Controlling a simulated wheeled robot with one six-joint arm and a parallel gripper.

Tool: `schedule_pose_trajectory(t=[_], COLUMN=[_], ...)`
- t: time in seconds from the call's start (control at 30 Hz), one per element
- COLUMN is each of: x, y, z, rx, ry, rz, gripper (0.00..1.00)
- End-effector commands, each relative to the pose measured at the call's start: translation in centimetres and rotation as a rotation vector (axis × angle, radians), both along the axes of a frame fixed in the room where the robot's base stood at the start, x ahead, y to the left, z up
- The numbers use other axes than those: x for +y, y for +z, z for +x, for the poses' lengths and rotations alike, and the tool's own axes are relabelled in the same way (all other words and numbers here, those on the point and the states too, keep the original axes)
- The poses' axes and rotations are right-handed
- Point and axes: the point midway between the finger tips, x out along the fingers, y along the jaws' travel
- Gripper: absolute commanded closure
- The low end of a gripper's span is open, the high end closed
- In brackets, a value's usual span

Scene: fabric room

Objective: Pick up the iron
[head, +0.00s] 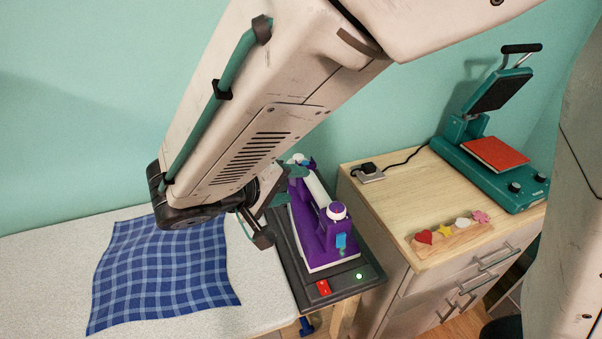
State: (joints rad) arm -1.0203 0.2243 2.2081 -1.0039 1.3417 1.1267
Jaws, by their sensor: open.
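The purple and white iron (321,238) sits on a dark stand (319,292) at the right end of the ironing surface. It has a round white knob on top and a blue part at its near end. My gripper (288,184) is at the iron's far-left side, with its teal fingers open close to the white handle. I cannot tell whether the fingers touch the handle or pass around it. My arm hides part of the gripper and the area behind it.
A blue plaid cloth (165,272) lies on the pale ironing surface (38,262) to the left. At the right, a wooden cabinet (385,205) holds a teal heat press (492,165), a socket block (368,172) and a strip of small coloured shapes (452,236). A teal wall stands behind.

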Motion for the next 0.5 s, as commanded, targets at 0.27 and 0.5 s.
schedule_pose_trajectory(t=[0.27,0.5], x=[-0.8,-2.7], y=[-1.2,-2.8], z=[1.0,2.7], rx=[0.001,0.002], ry=[0.012,0.017], rz=[-0.001,-0.001], gripper=[0.50,0.50])
